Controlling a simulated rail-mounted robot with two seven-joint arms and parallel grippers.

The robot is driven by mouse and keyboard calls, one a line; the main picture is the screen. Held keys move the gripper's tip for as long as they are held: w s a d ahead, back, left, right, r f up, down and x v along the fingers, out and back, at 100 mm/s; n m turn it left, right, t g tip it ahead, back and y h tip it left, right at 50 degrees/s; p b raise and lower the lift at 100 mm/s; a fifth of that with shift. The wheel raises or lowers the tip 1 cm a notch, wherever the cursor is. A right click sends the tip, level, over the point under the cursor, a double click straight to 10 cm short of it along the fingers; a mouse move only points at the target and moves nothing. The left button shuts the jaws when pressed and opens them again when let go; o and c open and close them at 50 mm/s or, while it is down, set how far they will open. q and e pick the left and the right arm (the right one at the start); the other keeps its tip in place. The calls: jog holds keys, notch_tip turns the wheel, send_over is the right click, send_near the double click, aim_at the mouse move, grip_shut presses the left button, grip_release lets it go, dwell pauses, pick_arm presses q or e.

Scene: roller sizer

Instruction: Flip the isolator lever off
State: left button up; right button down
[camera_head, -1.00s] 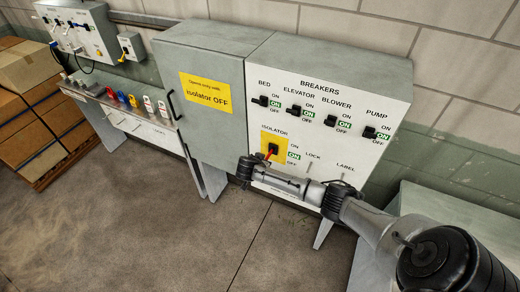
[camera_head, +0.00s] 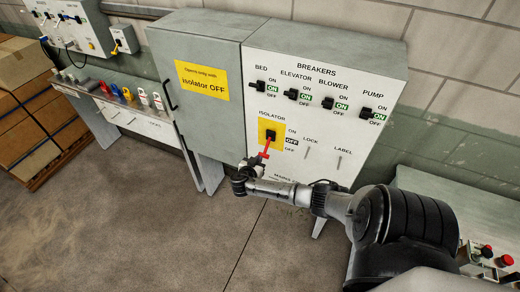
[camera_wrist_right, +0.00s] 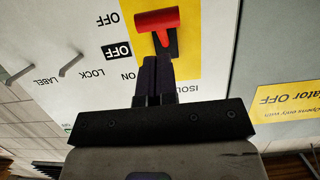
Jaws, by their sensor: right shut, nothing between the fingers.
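The isolator lever (camera_head: 267,147) is a red handle on a black pivot, on a yellow plate (camera_head: 278,125) at the lower left of the breaker panel. It points downward, and the boxed OFF label (camera_head: 292,141) beside it is highlighted. My right gripper (camera_head: 254,165) is just below and left of the lever's end. In the right wrist view the shut, empty fingers (camera_wrist_right: 157,62) come up close to the red lever (camera_wrist_right: 157,19); I cannot tell whether they touch it. My left gripper is not in view.
Four breaker switches, such as BED (camera_head: 261,86), show ON above. LOCK (camera_head: 307,153) and LABEL (camera_head: 337,162) pegs are right of the isolator. A grey cabinet door (camera_head: 205,125) is to the left, and a bench with coloured padlocks (camera_head: 127,94) beyond it.

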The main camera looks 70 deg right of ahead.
jog(key=f+b+v, duration=0.1)
jog(key=v, duration=1.1)
jog(key=shift+a+f+b, duration=0.2)
jog(key=shift+f+b, duration=0.1)
jog(key=shift+f, duration=0.1)
jog(key=shift+w, duration=0.1)
